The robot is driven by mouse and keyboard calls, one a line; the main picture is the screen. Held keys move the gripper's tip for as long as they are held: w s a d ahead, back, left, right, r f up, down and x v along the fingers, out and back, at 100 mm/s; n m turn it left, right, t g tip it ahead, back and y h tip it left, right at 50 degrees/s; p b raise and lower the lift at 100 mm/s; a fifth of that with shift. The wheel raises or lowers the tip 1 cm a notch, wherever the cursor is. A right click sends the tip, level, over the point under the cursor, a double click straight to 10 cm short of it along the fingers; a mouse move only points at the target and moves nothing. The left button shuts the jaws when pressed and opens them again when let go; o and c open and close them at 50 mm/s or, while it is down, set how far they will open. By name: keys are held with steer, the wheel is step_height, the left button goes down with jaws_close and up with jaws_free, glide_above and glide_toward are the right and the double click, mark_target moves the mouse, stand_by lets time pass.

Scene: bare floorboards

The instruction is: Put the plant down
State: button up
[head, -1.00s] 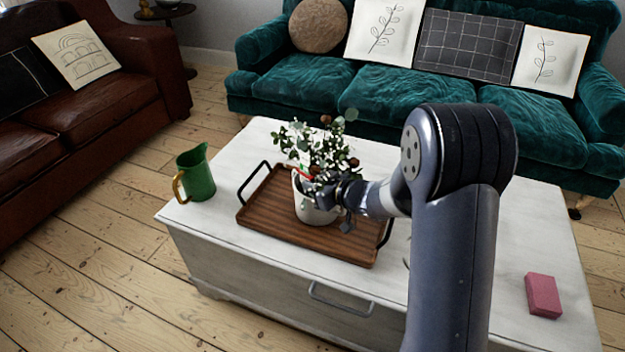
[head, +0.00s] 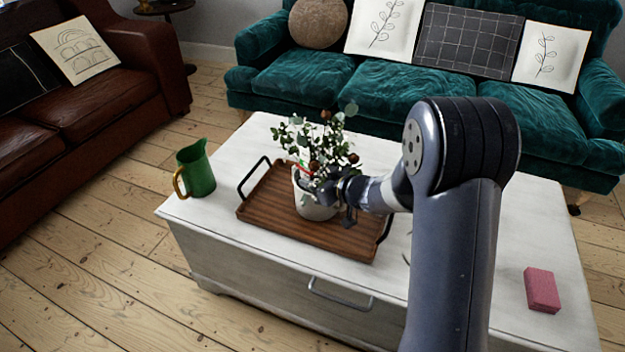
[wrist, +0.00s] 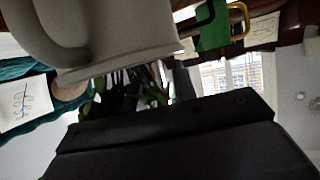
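The plant, leafy with dark round heads in a pale pot (head: 312,208), stands upright in the wooden tray (head: 275,220). I cannot tell whether its base touches the tray. My gripper (head: 333,190) is at the right side of the pot, just under the leaves, its dark fingers partly overlapping the pot. The finger gap is not clear, so I cannot tell if it grips. In the wrist view the pot (wrist: 125,35) fills the upper left, appearing upside down with the leaves below it, close to the dark gripper body.
The tray lies on a white coffee table (head: 240,255). A green jug (head: 198,170) with a yellow handle stands left of the tray, and a pink block (head: 541,289) lies at the table's right. A teal sofa (head: 300,80) is behind; a brown sofa (head: 110,105) is left.

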steer(key=p+v, duration=0.3)
steer(key=v, duration=0.8)
steer(key=shift+s+d+p, duration=0.2)
steer(key=shift+d+p, duration=0.1)
steer(key=shift+p, duration=0.05)
